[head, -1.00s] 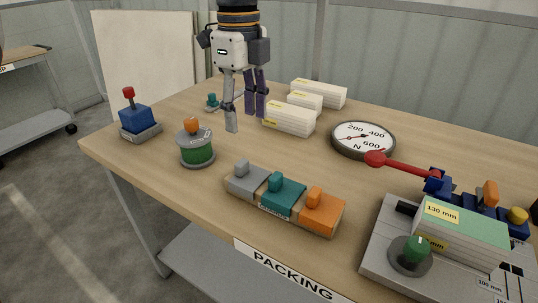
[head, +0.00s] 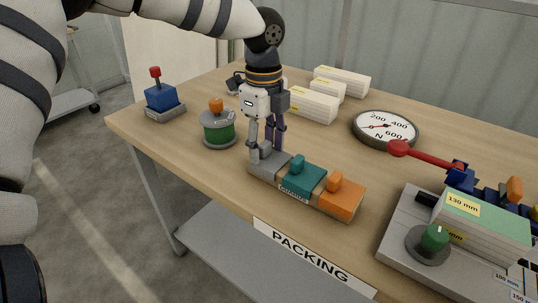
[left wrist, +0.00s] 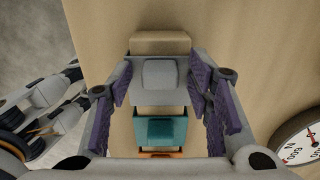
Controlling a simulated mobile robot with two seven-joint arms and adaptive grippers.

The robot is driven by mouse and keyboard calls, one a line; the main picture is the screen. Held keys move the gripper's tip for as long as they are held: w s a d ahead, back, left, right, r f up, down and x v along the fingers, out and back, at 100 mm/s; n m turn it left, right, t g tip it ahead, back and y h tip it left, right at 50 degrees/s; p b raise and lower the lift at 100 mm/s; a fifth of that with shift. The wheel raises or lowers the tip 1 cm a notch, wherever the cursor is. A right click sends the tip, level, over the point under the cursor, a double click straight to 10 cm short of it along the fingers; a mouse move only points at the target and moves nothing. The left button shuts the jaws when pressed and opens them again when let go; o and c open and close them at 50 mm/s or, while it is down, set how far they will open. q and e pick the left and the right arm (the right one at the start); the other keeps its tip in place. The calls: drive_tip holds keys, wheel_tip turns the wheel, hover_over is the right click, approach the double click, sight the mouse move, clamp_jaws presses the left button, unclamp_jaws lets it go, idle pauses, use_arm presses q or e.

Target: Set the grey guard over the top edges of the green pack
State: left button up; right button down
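The grey guard (head: 264,171) is the left end block in a row on the table's front part, beside a teal block (head: 303,180) and an orange block (head: 340,197). My left gripper (head: 267,150) points down over it. In the left wrist view its purple-padded fingers stand apart on either side of the grey guard (left wrist: 160,95); contact cannot be told. The green pack (head: 488,215), with a green top and a 130 mm label, lies on a grey fixture (head: 398,232) at the right.
A round dial (head: 385,128) lies behind the row, and a red lever (head: 425,158) stands beside the fixture. White boxes (head: 342,80) are at the back. A green spool (head: 219,130) and a blue joystick box (head: 161,98) stand at the left.

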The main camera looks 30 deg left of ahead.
use_arm(q)
drive_tip(key=c, duration=0.7)
